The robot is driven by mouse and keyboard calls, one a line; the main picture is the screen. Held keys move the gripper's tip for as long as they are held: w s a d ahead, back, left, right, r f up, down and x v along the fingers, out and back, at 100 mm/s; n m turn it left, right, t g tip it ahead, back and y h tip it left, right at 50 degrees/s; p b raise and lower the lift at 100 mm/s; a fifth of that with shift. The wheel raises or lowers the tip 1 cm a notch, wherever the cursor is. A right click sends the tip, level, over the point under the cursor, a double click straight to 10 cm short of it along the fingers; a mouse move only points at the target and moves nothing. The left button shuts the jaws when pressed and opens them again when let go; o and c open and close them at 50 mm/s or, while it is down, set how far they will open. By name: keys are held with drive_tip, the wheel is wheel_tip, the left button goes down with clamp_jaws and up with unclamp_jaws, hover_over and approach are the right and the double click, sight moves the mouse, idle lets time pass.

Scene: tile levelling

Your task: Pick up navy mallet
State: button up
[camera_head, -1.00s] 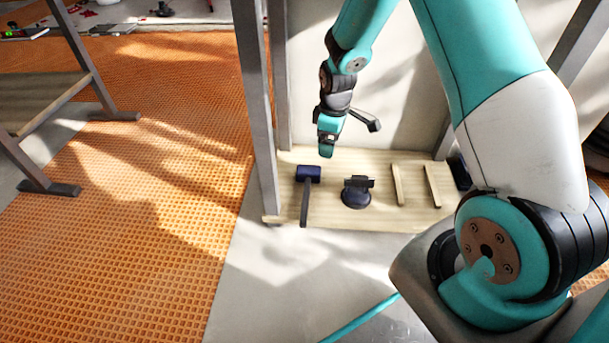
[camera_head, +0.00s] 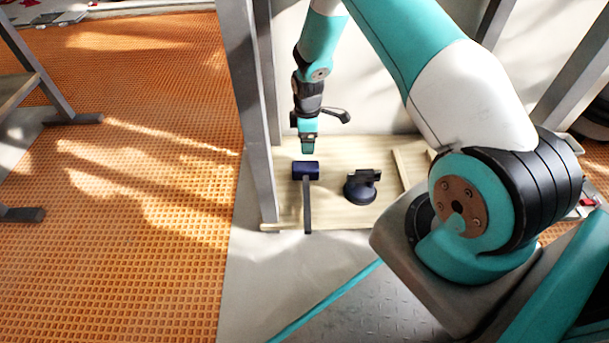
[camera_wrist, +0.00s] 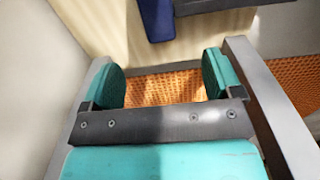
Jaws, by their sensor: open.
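The navy mallet (camera_head: 306,171) lies on a pale wooden board, its dark handle (camera_head: 307,208) reaching toward the board's front edge. In the wrist view a navy part of the mallet (camera_wrist: 157,18) shows at the top edge, cut off by the frame. My gripper (camera_head: 307,150) hangs just behind and above the mallet head, apart from it as far as I can see. In the wrist view my gripper (camera_wrist: 163,80) has its two teal pads wide apart, with nothing between them.
The wooden board (camera_head: 340,215) is a low shelf between grey metal posts (camera_head: 245,110). A dark suction cup tool (camera_head: 361,187) stands right of the mallet, and a wooden strip (camera_head: 402,170) lies farther right. Orange textured matting (camera_head: 130,240) covers the floor at left.

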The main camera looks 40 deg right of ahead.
drive_tip(key=b, duration=0.3)
hover_over(306, 165)
drive_tip(key=f, duration=0.7)
drive_tip(key=shift+s+a, duration=0.1)
drive_tip(key=shift+s, duration=0.1)
drive_tip(key=f+b, duration=0.5)
drive_tip(key=shift+w+f, duration=0.1)
drive_tip(key=shift+w, duration=0.15)
drive_tip(key=shift+c, duration=0.4)
drive_tip(key=c, duration=1.1)
drive_tip(key=shift+c, duration=1.2)
